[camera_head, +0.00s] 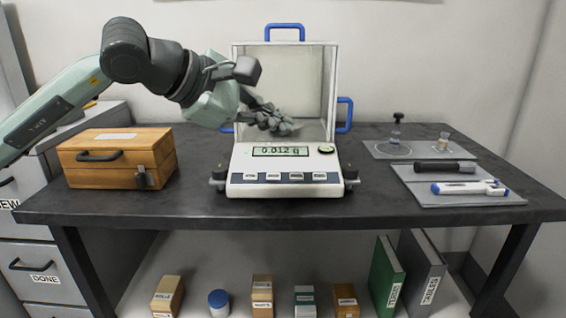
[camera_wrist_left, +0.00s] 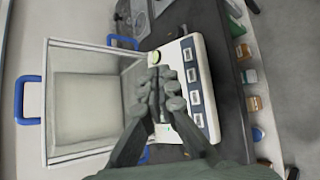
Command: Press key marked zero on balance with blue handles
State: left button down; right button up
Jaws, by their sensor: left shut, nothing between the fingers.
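The balance (camera_head: 240,190) with blue handles stands mid-table, its clear draft shield behind a white front panel. Its display (camera_head: 281,151) reads 0.012 g. A row of several small keys (camera_head: 285,176) lies below the display; their labels are too small to read surely. The keys also show in the left wrist view (camera_wrist_left: 192,76). My left gripper (camera_head: 291,128) is shut and empty, in front of the shield and above the display in the head view. In the wrist view the left gripper's fingers (camera_wrist_left: 160,74) cover most of the display, beside the keys. My right gripper is out of view.
A wooden box (camera_head: 105,170) stands left of the balance. Right of it are grey mats (camera_head: 437,200) with a dark cylinder (camera_head: 445,166), a blue-and-white pipette-like tool (camera_head: 470,187) and small glassware (camera_head: 394,141). Boxes and binders (camera_head: 388,275) sit on the lower shelf.

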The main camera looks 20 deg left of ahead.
aim_at(274, 177)
pick_arm(q)
jog(key=shift+w+a+f+y, duration=0.2)
jog(key=shift+a+y, duration=0.1)
jog(key=shift+a, duration=0.2)
jog(key=shift+w+a+f+y, duration=0.1)
jog(key=shift+w+a+y, duration=0.15)
jog(key=shift+a, duration=0.2)
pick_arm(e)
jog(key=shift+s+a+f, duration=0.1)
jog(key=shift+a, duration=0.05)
pick_arm(q)
jog(key=shift+s, duration=0.1)
